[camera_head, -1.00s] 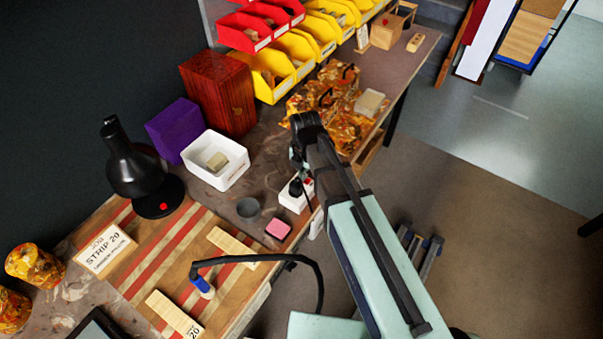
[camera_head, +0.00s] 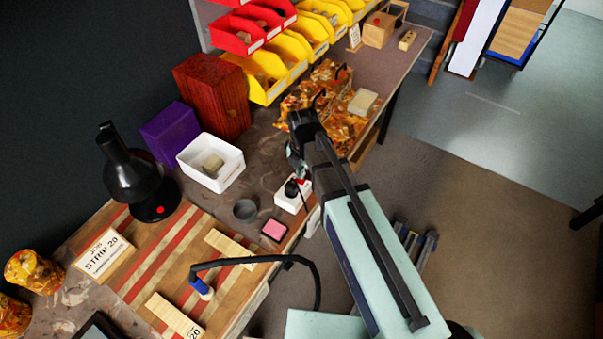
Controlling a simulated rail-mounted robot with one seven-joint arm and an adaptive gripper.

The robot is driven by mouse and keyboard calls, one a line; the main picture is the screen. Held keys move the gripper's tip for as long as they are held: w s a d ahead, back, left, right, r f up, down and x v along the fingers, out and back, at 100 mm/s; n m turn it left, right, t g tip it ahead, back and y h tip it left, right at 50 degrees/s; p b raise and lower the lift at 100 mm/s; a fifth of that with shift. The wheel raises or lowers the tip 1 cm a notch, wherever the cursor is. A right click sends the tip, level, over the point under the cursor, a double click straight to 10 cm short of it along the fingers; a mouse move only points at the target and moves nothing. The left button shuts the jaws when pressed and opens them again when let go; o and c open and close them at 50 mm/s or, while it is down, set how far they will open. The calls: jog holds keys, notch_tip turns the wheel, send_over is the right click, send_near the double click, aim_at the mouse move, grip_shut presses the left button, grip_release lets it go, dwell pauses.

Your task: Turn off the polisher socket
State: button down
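A white socket block (camera_head: 287,206) sits at the front edge of the bench. A black plug (camera_head: 291,188) with a dark cable stands in it. A small red spot, which looks like its switch, shows at the block's far right, beside my arm. My gripper (camera_head: 296,166) hangs just behind the block, pointing down, and partly hides the bench there. Its fingers are small and dark, so I cannot tell whether they are open or shut, or whether they touch the block.
A pink block (camera_head: 274,229) and a grey cup (camera_head: 245,210) stand left of the socket. A white tray (camera_head: 232,180), a black lamp (camera_head: 132,176) and a striped board (camera_head: 150,265) lie farther left. Orange patterned items (camera_head: 345,130) crowd the bench behind my gripper.

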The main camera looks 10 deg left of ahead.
aim_at(297, 179)
notch_tip(297, 179, up, 12)
jog(key=a+b, duration=0.1)
jog(key=b, duration=0.2)
jog(key=shift+w+a+f, duration=0.25)
jog(key=shift+w+a, duration=0.05)
jog(key=shift+w, duration=0.1)
